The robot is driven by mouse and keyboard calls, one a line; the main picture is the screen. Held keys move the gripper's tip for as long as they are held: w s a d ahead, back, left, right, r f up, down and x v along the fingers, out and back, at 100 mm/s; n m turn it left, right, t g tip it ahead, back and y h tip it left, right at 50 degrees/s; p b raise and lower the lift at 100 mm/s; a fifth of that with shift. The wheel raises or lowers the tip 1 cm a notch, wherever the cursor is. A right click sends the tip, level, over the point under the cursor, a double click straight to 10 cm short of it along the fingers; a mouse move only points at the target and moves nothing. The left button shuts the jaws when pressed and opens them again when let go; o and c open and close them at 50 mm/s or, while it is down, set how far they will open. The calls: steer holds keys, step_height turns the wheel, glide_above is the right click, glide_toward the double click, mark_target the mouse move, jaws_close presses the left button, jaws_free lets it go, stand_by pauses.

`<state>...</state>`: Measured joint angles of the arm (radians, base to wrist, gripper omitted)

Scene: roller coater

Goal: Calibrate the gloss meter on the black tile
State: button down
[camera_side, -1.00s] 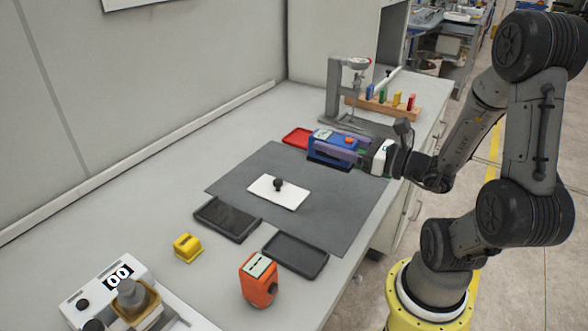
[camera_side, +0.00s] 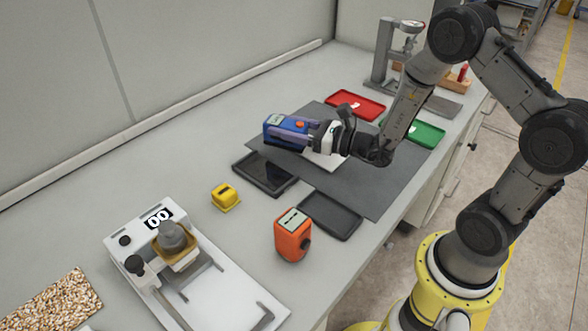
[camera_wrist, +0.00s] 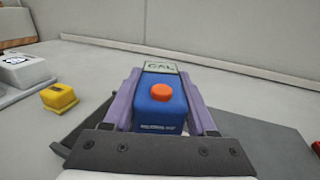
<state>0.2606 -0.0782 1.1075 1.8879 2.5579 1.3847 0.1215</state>
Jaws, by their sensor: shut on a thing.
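The blue gloss meter (camera_side: 290,134), with an orange button and a pale display, is held in my gripper (camera_side: 283,136). The purple fingers are shut on its sides. In the wrist view the meter (camera_wrist: 159,105) points away from me and its display reads "CAL". The meter is above the bench, near the far edge of the dark mat. The glossy black tile (camera_side: 265,174) lies in a dark frame just in front and to the left of the meter in the side view. The tile is mostly hidden behind the gripper in the wrist view.
A dark tray (camera_side: 330,214), an orange device (camera_side: 293,236) and a yellow block (camera_side: 225,196) stand near the tile. A white panel (camera_side: 325,161) is partly hidden on the grey mat (camera_side: 376,188). Red (camera_side: 356,105) and green (camera_side: 427,134) trays lie farther back.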

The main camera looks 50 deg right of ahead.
steer(key=shift+w+d, duration=0.1)
steer(key=shift+d, duration=0.05)
steer(key=a+r+n+g+y, duration=0.4)
steer(key=a+r+n+y, duration=0.1)
steer(key=a+y, duration=0.25)
steer(key=shift+s+a+f, duration=0.1)
steer(key=shift+a+f, duration=0.05)
steer(key=shift+f, duration=1.6)
steer(key=shift+s+a+f, duration=0.1)
steer(key=shift+f, duration=1.6)
steer(key=shift+f, duration=0.6)
steer(key=shift+c, duration=0.6)
jaws_free()
steer(key=shift+f, duration=0.1)
